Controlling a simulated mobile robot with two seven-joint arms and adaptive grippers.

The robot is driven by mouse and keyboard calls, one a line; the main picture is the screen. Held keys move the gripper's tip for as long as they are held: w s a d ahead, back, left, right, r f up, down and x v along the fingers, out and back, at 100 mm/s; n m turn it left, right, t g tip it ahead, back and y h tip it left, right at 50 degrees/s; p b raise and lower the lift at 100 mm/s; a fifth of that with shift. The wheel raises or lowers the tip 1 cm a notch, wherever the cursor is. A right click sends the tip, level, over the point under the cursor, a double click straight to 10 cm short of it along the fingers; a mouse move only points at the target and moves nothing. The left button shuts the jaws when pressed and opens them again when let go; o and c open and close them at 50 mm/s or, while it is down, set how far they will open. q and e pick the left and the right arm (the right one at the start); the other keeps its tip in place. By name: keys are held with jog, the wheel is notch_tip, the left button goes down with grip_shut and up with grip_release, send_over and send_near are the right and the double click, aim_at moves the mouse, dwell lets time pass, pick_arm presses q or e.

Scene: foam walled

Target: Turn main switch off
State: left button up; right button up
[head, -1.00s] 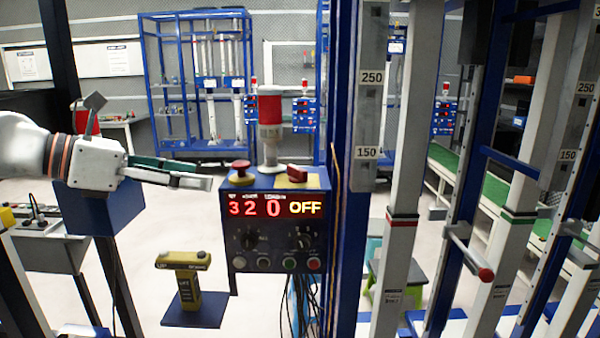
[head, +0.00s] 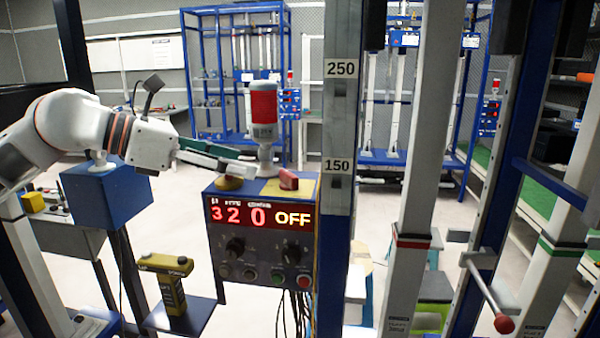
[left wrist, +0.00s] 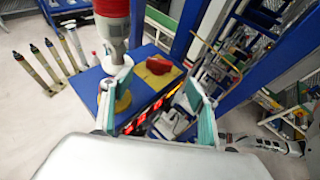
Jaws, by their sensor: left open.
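The blue control box (head: 262,250) stands in the middle of the head view. Its lit display (head: 260,214) reads "3 2 0 OFF". On its top, a red switch handle (head: 288,180) sits at the right; the left wrist view shows it (left wrist: 158,66) too. A yellow-based knob (head: 229,184) sits at the left, its top mostly hidden behind my fingers. My left gripper (head: 240,170) is open over the box top. My right gripper is out of view.
A red-and-white signal lamp (head: 264,115) stands on the box behind my fingers. A blue upright post (head: 338,250) rises close on the box's right. Cables hang below the box.

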aim_at(285, 173)
pick_arm(q)
jog(key=x, duration=1.2)
jog(key=c, duration=1.1)
